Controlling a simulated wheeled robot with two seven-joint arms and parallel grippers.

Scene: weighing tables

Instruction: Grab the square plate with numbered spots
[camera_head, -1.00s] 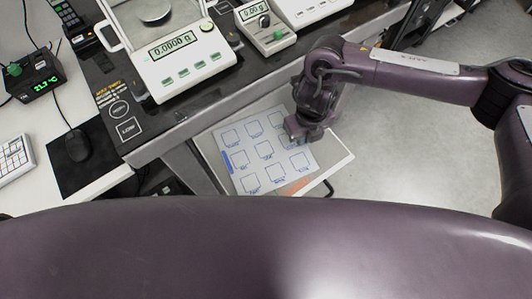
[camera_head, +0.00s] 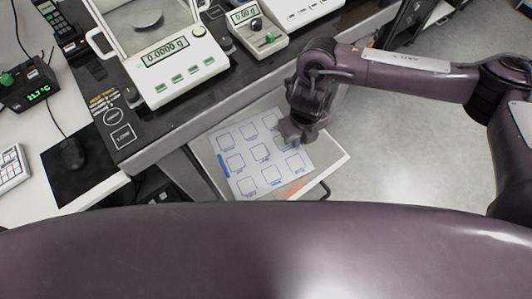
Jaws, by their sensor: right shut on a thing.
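The square plate with numbered spots (camera_head: 250,171) is a white sheet with outlined squares and small blue labels. It lies inside an open drawer (camera_head: 338,160) below the bench front. My right gripper (camera_head: 289,138) is at the plate's upper right edge, with its jaws shut on the plate. The gripper covers part of the squares there, and the fingertips are too small to see clearly. The labels are too small to read. My left gripper is not in view.
A large balance (camera_head: 178,62) reading 0.0000 g and a smaller balance (camera_head: 259,36) stand on the dark bench. An orange patch (camera_head: 294,187) shows in the drawer. Floor (camera_head: 400,140) is clear at the right.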

